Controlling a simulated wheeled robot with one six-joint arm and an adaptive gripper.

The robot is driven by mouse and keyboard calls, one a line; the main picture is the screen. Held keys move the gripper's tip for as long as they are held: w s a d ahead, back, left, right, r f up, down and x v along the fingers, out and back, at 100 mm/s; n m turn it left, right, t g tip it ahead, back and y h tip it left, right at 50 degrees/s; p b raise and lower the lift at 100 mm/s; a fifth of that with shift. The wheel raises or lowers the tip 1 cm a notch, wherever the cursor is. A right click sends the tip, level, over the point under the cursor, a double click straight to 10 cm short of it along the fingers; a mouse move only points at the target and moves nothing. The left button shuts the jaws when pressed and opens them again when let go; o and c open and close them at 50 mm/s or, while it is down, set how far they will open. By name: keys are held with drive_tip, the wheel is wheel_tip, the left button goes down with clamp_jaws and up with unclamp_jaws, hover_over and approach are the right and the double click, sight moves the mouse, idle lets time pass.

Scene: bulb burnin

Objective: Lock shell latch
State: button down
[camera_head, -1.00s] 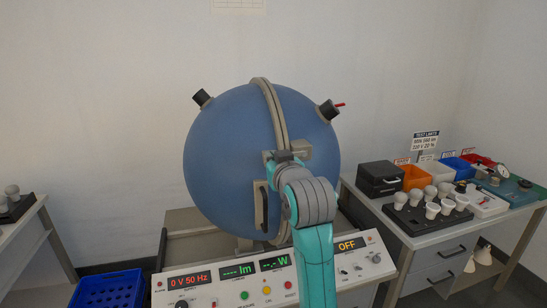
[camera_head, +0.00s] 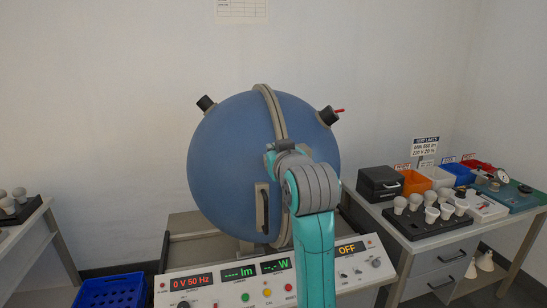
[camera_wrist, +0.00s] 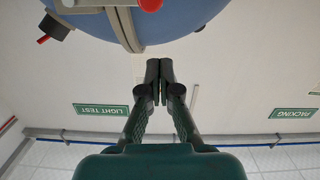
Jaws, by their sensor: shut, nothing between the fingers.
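The shell is a large blue sphere (camera_head: 230,150) with a grey rim band (camera_head: 273,115) around its seam. A dark handle (camera_head: 264,207) on a pale plate sits on its front, left of my arm. The latch is mostly hidden behind my arm in the head view. In the wrist view, a red knob (camera_wrist: 151,4) is cut off at the top edge by the rim band (camera_wrist: 124,28), and seems to belong to the latch. My gripper (camera_wrist: 160,64) is shut and empty. Its fingertips show against the wall, apart from the knob and sphere. The head view hides its fingers.
The console (camera_head: 215,288) reads 0 V and OFF below the sphere. A blue crate (camera_head: 110,291) stands at lower left. The right table (camera_head: 423,250) holds bulbs, a black box (camera_head: 379,184) and coloured bins. A dark fitting with a red tip (camera_head: 328,115) juts from the sphere's upper right.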

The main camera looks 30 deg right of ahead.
drive_tip(key=v, duration=0.8)
drive_tip(key=shift+a, duration=0.1)
drive_tip(key=s+a+f+n+y, duration=0.1)
drive_tip(key=s+a+f, duration=0.25)
drive_tip(key=f, duration=0.75)
drive_tip(key=s+a+f+y, duration=0.15)
drive_tip(key=s+f, duration=0.25)
drive_tip(key=f, duration=0.7)
drive_tip(key=s+a+f+n, duration=0.1)
drive_tip(key=s+a+f, duration=0.25)
drive_tip(key=f, duration=0.75)
drive_tip(key=s+a+f, duration=0.1)
drive_tip(key=s+f, duration=0.2)
drive_tip(key=s, duration=0.3)
drive_tip(key=s+a+f+g+y, duration=0.1)
drive_tip(key=s+f, duration=0.1)
drive_tip(key=s, duration=0.3)
drive_tip(key=s+a+f, duration=0.1)
drive_tip(key=s+f, duration=0.2)
drive_tip(key=s, duration=0.3)
drive_tip(key=s+a+y, duration=0.1)
drive_tip(key=s, duration=1.4)
drive_tip(key=shift+s+r+g, duration=0.3)
drive_tip(key=shift+s, duration=0.05)
drive_tip(key=shift+a, duration=0.1)
